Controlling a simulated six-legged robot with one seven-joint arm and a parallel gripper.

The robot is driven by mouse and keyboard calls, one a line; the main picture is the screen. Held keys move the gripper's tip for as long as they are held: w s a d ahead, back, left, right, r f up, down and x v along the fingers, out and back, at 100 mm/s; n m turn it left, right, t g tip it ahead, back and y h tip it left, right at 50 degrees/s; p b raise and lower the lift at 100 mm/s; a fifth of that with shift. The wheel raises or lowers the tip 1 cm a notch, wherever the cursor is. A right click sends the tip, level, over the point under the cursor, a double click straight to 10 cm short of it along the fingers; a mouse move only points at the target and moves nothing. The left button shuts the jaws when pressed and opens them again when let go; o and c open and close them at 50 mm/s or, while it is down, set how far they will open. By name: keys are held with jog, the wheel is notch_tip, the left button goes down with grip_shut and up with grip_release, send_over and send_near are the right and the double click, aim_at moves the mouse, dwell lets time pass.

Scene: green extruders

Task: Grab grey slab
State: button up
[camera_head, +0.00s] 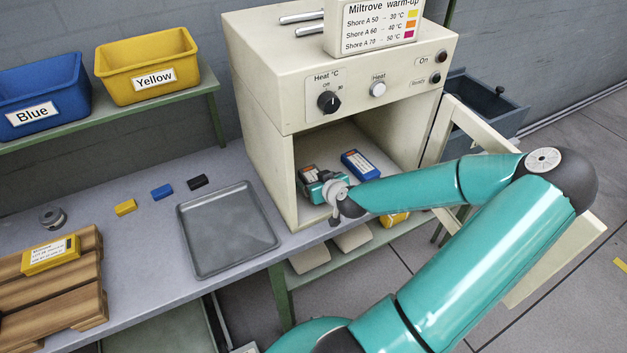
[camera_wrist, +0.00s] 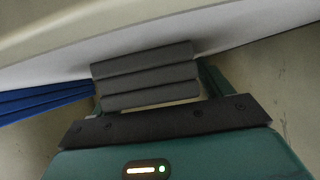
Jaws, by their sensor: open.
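The grey slab (camera_head: 307,173) is in the open warm-up oven, at the left of its chamber, partly hidden by my gripper. In the wrist view the grey slab (camera_wrist: 145,74) shows as a grey ribbed block between my two fingers. My gripper (camera_head: 317,188) is at the oven mouth, with its jaws open around the slab. The right finger stands beside the slab's right end; the left finger is mostly hidden. I cannot tell whether either finger touches it.
A blue slab (camera_head: 360,164) lies right of the grey one in the oven (camera_head: 262,185). The oven door (camera_head: 480,130) stands open at the right. A grey tray (camera_head: 228,230) lies left on the bench. A yellow slab (camera_head: 50,255) rests on a wooden rack (camera_head: 80,308).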

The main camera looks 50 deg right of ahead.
jog(key=shift+w, duration=0.1)
jog(key=shift+r, duration=0.1)
jog(key=shift+c, duration=0.5)
jog(key=shift+s, duration=0.2)
jog(key=c, duration=1.1)
jog(key=shift+w, duration=0.1)
jog(key=shift+c, duration=0.2)
